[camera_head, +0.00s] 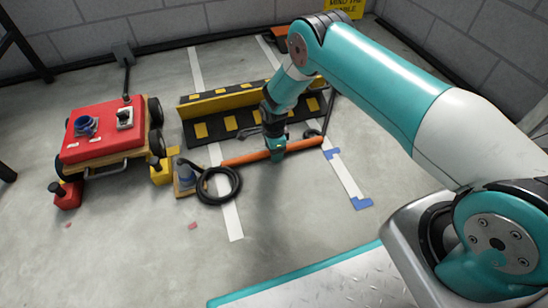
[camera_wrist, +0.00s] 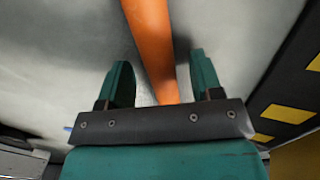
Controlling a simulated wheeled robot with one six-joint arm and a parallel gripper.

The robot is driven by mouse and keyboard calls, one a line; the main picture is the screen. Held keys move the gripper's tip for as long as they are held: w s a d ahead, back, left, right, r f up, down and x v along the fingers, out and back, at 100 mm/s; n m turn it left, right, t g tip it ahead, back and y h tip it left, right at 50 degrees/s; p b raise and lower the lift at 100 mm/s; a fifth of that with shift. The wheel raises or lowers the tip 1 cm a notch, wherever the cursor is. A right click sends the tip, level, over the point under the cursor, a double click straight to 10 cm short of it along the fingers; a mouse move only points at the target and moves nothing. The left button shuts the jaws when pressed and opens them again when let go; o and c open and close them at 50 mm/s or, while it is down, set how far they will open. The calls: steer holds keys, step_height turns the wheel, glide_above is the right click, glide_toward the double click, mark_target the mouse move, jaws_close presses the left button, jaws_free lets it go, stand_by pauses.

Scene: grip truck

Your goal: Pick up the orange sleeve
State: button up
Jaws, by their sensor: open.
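The orange sleeve (camera_head: 303,143) is a long tube lying low across the floor in the head view, in front of the black and yellow barrier. My gripper (camera_head: 277,156) is over its middle, pointing down, and hides part of it. In the wrist view the orange sleeve (camera_wrist: 151,45) runs between the two teal fingers of my gripper (camera_wrist: 162,80). The fingers are apart, with a visible gap on each side of the sleeve. The sleeve's near end in that view is hidden behind the gripper's body.
A black and yellow barrier (camera_head: 222,102) stands just behind the sleeve. A coiled black hose (camera_head: 237,190) and a small blue-grey device (camera_head: 184,174) are near its left end. A red wheeled cart (camera_head: 85,152) is at left. The floor in front is mostly clear.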

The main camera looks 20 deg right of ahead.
steer(key=shift+f, duration=0.15)
steer(key=shift+c, duration=0.2)
jaws_close()
step_height(320, 180, up, 21)
steer(key=p, duration=1.3)
